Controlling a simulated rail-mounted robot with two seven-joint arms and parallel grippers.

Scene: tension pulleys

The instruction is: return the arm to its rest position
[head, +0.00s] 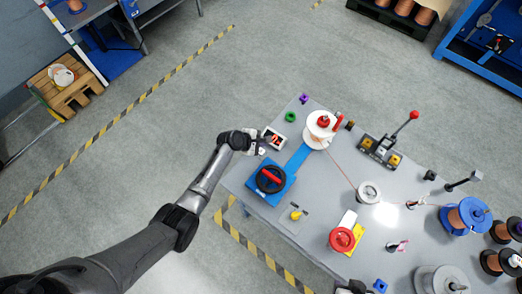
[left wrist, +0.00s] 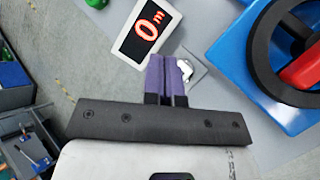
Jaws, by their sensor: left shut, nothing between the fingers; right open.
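My left arm (head: 205,185) reaches in from the lower left of the head view. My left gripper (head: 262,145) is over the table's left edge, beside a small display (head: 273,138). In the left wrist view its purple fingers (left wrist: 167,80) are shut together with nothing between them. The display (left wrist: 149,28) reads "0 m" in red just beyond the fingertips.
The grey table (head: 310,195) carries a white spool (head: 320,128), a blue base with a black wheel and red handle (head: 270,179), a red-knobbed lever (head: 408,120), a red knob (head: 342,239) and several copper wire spools at right. The floor left of the table is clear.

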